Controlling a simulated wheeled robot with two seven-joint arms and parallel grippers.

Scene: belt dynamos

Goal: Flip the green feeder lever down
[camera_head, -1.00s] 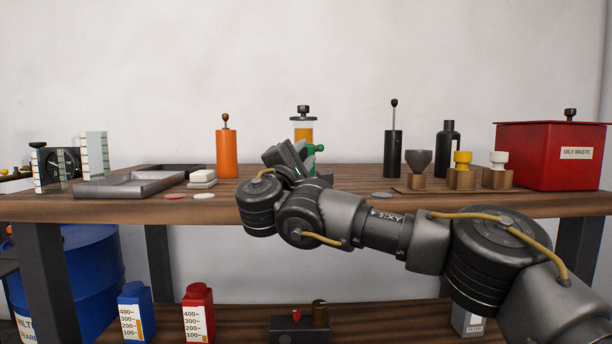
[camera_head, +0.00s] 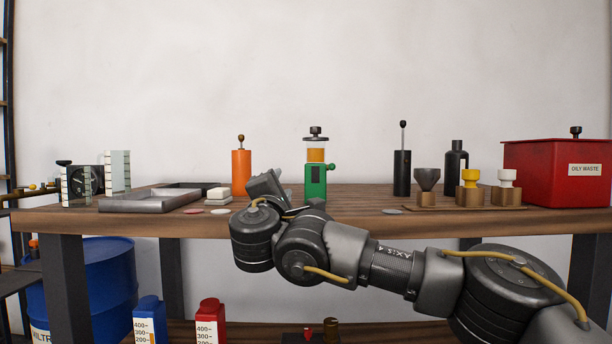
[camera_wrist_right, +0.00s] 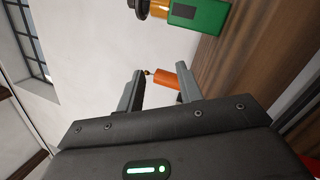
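The green feeder (camera_head: 316,180) stands upright at the back of the workbench, with a clear amber-filled cup, a black top piece (camera_head: 316,131) and a small green side knob (camera_head: 331,168). The top piece stands up; I cannot tell if it is the lever. Part of the feeder's green body (camera_wrist_right: 202,14) shows at the top of the right wrist view. My right gripper (camera_head: 268,184) is in front and left of the feeder, apart from it. In the wrist view its fingers (camera_wrist_right: 159,90) are spread and empty. My left gripper is not in view.
An orange feeder (camera_head: 241,172) stands left of the green one and appears beyond the fingers in the wrist view. A black feeder (camera_head: 402,172) is to the right. Cups on wooden blocks and a red waste bin (camera_head: 556,172) stand farther right; a grey tray (camera_head: 150,203) lies left.

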